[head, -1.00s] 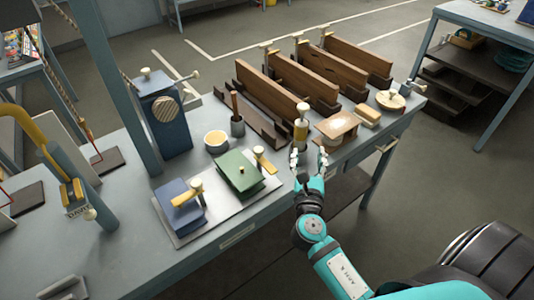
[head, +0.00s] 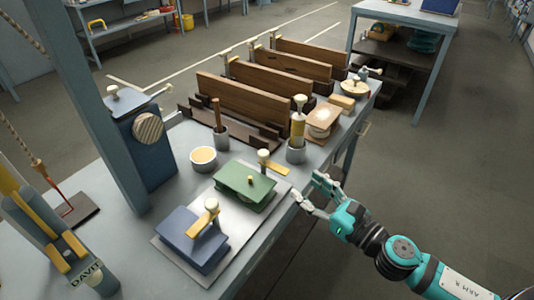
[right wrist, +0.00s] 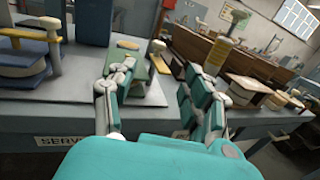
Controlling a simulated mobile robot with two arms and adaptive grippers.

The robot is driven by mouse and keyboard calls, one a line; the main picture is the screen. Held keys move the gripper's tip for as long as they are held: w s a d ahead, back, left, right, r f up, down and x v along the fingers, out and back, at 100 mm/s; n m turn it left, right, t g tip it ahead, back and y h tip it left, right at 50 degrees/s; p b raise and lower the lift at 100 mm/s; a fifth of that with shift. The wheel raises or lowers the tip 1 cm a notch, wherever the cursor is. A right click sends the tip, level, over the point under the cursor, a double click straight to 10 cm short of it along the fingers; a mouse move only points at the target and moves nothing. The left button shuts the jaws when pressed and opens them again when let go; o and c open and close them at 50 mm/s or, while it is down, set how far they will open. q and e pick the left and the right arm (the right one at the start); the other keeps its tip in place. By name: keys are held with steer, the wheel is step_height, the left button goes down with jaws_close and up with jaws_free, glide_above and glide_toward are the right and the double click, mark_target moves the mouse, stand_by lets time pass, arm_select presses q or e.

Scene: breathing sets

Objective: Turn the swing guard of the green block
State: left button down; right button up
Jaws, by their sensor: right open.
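My right gripper (head: 308,188) is open and empty, just right of the plate past the bench's front edge, fingers pointing left toward the block. In the right wrist view the guard's post (right wrist: 157,48) shows between the fingers, and the green block (right wrist: 139,70) is partly hidden behind the left finger. My left gripper is out of view.
A blue block (head: 190,243) with its yellow guard (head: 205,218) across it shares the pale plate (head: 163,248). A bowl (head: 203,159), a cup with a yellow-handled tool (head: 297,130) and wooden boards (head: 245,98) stand behind. The floor at right is clear.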

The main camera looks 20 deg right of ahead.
mark_target(267, 156)
steer(key=p+x, duration=0.4)
steer(key=x, duration=1.1)
steer(key=shift+a+r+p, duration=0.1)
steer(key=shift+a+p, duration=0.05)
steer(key=shift+p, duration=0.25)
steer(key=shift+w+a, duration=0.15)
steer(key=shift+w, duration=0.25)
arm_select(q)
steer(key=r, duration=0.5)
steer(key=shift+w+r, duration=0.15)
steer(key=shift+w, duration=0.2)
arm_select(e)
jaws_close()
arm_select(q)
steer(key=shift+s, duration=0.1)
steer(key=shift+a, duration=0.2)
arm_select(e)
steer(key=shift+w+a+f, duration=0.1)
steer(key=shift+w+f, duration=0.05)
steer(key=shift+f, duration=0.1)
